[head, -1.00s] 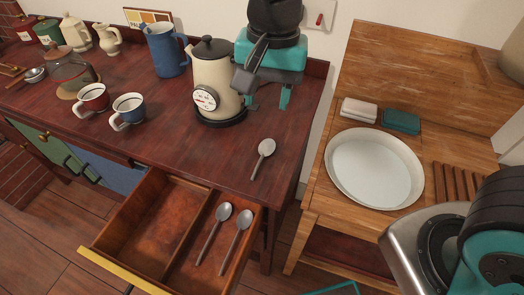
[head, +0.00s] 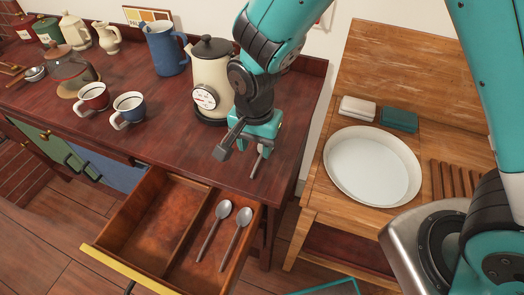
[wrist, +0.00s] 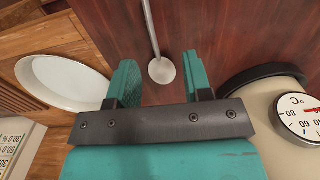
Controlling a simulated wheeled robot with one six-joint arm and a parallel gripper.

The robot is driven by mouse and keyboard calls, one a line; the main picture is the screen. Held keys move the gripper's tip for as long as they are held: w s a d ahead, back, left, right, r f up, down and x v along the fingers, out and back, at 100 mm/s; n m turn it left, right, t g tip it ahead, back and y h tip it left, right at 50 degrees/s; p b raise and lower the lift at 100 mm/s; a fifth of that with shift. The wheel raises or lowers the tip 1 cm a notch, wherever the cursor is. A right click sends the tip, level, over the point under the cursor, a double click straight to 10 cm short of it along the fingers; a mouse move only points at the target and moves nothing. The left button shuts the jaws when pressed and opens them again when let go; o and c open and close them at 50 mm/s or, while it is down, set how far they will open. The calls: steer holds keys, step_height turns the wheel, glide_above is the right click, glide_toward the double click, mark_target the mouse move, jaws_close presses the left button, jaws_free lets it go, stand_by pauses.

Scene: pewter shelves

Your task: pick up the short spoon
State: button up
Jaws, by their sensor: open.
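A metal spoon (head: 256,166) lies on the dark red wooden counter, partly hidden by my gripper in the head view. My gripper (head: 258,138) is above it, open and empty. In the wrist view the spoon's round bowl (wrist: 162,71) shows between and just beyond the two teal fingers of my gripper (wrist: 160,82), with its handle running away to the top edge. Two more spoons, a left one (head: 222,211) and a right one (head: 243,219), lie side by side in the open drawer's right compartment. Which spoon is the short one is hard to judge.
A cream kettle (head: 210,72) with a dial stands close behind my gripper; its dial (wrist: 304,114) is at the right in the wrist view. The open drawer (head: 150,215) juts out in front. A white basin (head: 372,165) sits right. Two mugs (head: 128,108) stand left.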

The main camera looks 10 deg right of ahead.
mark_target(259, 158)
steer(key=f, duration=0.4)
steer(key=shift+d+f+p, duration=0.2)
steer(key=shift+d+p, duration=0.1)
steer(key=shift+d, duration=0.05)
jaws_close()
steer(key=shift+r, duration=0.1)
